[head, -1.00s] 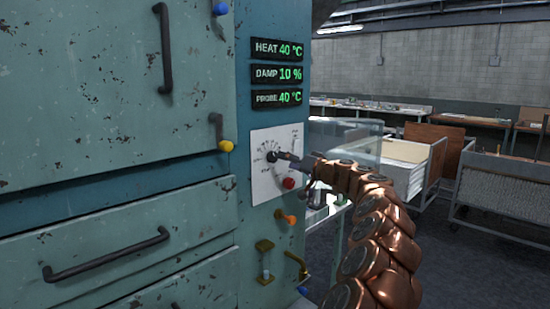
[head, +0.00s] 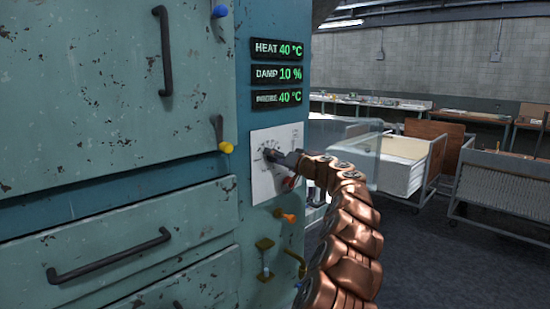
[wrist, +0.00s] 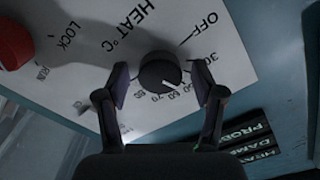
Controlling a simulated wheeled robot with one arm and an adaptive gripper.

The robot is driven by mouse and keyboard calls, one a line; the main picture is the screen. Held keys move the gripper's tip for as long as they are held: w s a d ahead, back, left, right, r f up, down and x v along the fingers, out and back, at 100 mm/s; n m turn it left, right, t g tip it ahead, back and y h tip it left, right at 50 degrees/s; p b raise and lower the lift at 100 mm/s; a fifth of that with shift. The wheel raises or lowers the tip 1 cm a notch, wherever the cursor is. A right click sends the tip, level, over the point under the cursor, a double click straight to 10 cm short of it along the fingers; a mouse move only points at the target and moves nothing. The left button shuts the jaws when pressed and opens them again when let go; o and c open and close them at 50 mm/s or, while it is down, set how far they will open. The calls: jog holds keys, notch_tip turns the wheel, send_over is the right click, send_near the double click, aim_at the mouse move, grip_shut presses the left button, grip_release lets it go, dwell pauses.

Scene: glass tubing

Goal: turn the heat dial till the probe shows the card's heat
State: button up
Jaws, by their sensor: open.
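The black heat dial (wrist: 160,72) sits on a white scale plate (wrist: 85,25) in the wrist view. Its white mark points down-right, near the 50 and 60 marks. My gripper (wrist: 163,86) is open, with one finger on each side of the dial; I cannot tell whether they touch it. In the head view my gripper (head: 278,155) is at the plate and largely covers the dial. The heat readout (head: 279,49) shows 40 °C and the probe readout (head: 279,98) shows 40 °C. No card with a heat value is in view.
A red lock knob (wrist: 14,42) is near the dial. The damp readout (head: 277,74) shows 10 %. An orange knob (head: 287,216) and brass fittings (head: 265,258) are below the plate. Drawers with dark handles are at left. Carts (head: 410,165) stand behind my arm.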

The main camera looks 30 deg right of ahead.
jog(key=shift+c, duration=0.3)
jog(key=c, duration=1.1)
jog(key=shift+m, duration=0.4)
jog(key=m+p, duration=0.3)
jog(key=m, duration=0.8)
jog(key=shift+f, duration=0.1)
jog(key=shift+m+p, duration=0.35)
jog(key=shift+m, duration=0.05)
